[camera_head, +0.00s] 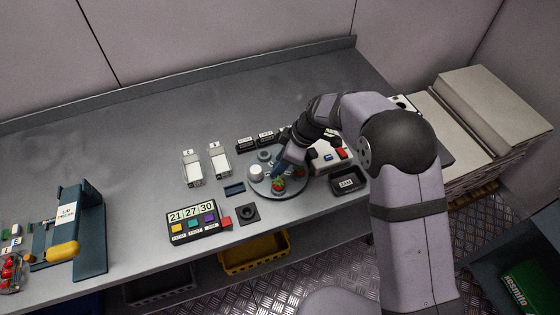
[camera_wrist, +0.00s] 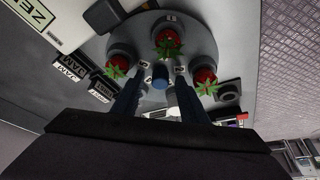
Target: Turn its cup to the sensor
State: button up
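A round grey turntable (camera_head: 291,191) stands on the bench under my gripper (camera_head: 280,167); it also shows in the wrist view (camera_wrist: 205,36). Cups on it hold red strawberries with green leaves: a far middle berry (camera_wrist: 169,42), a left berry (camera_wrist: 117,65) and a right berry (camera_wrist: 205,77) in the wrist view. A blue knob (camera_wrist: 160,78) is near the middle of the disc. My gripper (camera_wrist: 158,90) is open, its two dark blue fingers apart with the knob showing between them; whether they touch it is unclear. A white box lettered "ZE" (camera_wrist: 55,22) stands beside the disc, with a dark part (camera_wrist: 106,15) reaching toward it.
A white box with coloured buttons (camera_head: 325,157) sits right of the turntable, partly behind my arm. A display box reading "21 27 30" (camera_head: 192,214), white trays (camera_head: 193,168) and a black labelled tray (camera_head: 347,184) stand close by. The bench's back left is clear.

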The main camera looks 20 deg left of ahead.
grip_shut()
jog(key=shift+f+n+b, duration=0.1)
jog(key=shift+n+b, duration=0.4)
jog(key=shift+b, duration=0.3)
